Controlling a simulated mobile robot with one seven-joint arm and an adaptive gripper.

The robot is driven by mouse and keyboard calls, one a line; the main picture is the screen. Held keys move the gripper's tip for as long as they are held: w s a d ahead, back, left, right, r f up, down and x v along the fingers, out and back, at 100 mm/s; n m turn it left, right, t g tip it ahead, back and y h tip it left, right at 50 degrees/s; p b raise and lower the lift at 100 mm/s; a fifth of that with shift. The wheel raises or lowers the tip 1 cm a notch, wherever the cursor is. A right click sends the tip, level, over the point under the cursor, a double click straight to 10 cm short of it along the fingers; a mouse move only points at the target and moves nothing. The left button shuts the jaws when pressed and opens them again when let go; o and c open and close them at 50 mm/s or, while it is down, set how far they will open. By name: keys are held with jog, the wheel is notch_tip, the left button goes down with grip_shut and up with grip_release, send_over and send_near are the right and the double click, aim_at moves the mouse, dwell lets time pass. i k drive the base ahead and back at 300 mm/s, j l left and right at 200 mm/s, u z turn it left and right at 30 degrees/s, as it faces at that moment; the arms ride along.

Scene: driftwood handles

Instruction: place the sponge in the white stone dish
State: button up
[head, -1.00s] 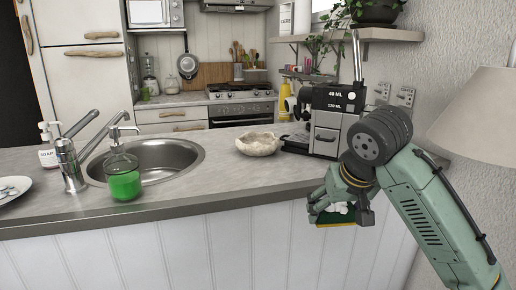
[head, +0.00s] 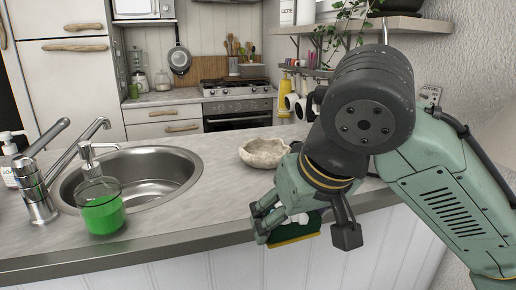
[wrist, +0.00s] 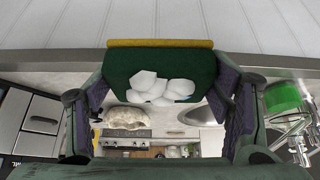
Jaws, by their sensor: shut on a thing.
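The sponge (head: 292,232) is dark green with a yellow layer and white foam-like lumps on it. My gripper (head: 302,232) is shut on it and holds it at the counter's front edge. In the wrist view, the sponge (wrist: 160,62) spans the space between the two fingers. The white stone dish (head: 264,153) is a rough, pale bowl on the counter, beyond my gripper and slightly left of it. It appears empty in the head view. The dish (wrist: 125,117) also shows in the wrist view, apart from the sponge, partly hidden by it.
A metal sink (head: 140,178) with a tap (head: 38,190) lies left of the dish. A green soap bottle (head: 102,208) stands at the sink's front. A coffee machine (wrist: 38,120) is near the dish, mostly hidden by my arm in the head view. Bare counter (head: 215,205) lies between sink and gripper.

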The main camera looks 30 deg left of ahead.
aim_at(266, 154)
jog(key=i+j, duration=0.2)
jog(key=j, duration=0.15)
jog(key=i+j, duration=0.45)
jog(key=j, duration=0.25)
